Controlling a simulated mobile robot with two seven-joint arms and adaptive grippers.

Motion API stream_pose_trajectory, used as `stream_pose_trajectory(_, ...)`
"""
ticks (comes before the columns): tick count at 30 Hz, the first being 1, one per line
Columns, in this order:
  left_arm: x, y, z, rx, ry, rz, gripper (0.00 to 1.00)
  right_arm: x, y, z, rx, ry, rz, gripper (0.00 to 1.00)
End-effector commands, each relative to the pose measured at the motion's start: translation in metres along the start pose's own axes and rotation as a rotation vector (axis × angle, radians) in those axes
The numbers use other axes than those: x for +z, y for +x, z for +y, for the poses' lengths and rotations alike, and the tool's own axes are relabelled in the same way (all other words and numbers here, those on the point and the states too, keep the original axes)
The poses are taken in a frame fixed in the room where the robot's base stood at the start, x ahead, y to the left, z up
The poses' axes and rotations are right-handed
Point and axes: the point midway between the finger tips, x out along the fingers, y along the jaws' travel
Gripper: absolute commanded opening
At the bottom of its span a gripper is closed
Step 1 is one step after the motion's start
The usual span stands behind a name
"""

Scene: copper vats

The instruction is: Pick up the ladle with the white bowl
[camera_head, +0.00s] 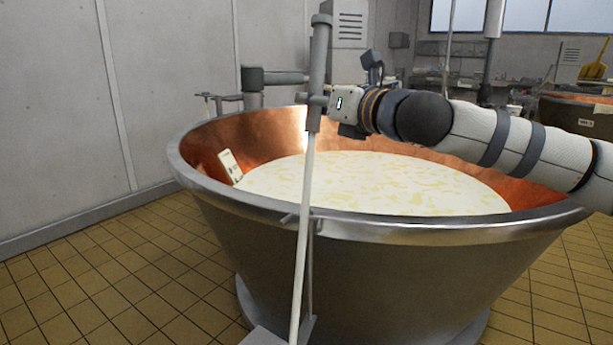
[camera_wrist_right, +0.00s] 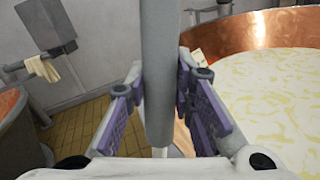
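A long upright pole, apparently the ladle's handle (camera_head: 305,190), has a thick grey upper sleeve and a thin white rod below. It stands slightly tilted in front of the near vat and leaves the bottom of the head view. No white bowl shows in either view. My right gripper (camera_head: 316,102) is at the grey sleeve. In the right wrist view the purple finger pads of my right gripper (camera_wrist_right: 160,95) lie close against both sides of the grey sleeve (camera_wrist_right: 158,60), shut on it. My left gripper is not in view.
The large copper vat (camera_head: 400,232) with pale curdled liquid (camera_head: 370,185) fills the middle. A small white card-like object (camera_head: 230,166) leans at its left inner wall. Another vat (camera_head: 575,116) stands at the back right. Tiled floor (camera_head: 110,265) is clear at the left.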

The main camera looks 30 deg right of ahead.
Motion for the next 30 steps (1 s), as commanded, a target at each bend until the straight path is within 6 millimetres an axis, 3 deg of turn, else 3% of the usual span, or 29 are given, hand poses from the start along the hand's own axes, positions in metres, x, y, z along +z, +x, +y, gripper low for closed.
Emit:
stream_pose_trajectory(11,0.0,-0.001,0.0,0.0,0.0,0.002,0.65,0.003,0.0,0.001,0.0,-0.001,-0.002,0.0)
stream_pose_trajectory(14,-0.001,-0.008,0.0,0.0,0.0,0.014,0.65,0.021,-0.001,0.005,0.002,-0.001,-0.008,0.0)
stream_pose_trajectory(21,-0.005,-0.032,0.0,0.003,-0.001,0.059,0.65,0.084,-0.003,0.021,0.003,0.0,-0.012,0.0)
stream_pose_trajectory(30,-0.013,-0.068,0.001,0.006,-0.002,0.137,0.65,0.137,-0.005,0.033,0.004,-0.001,-0.015,0.0)
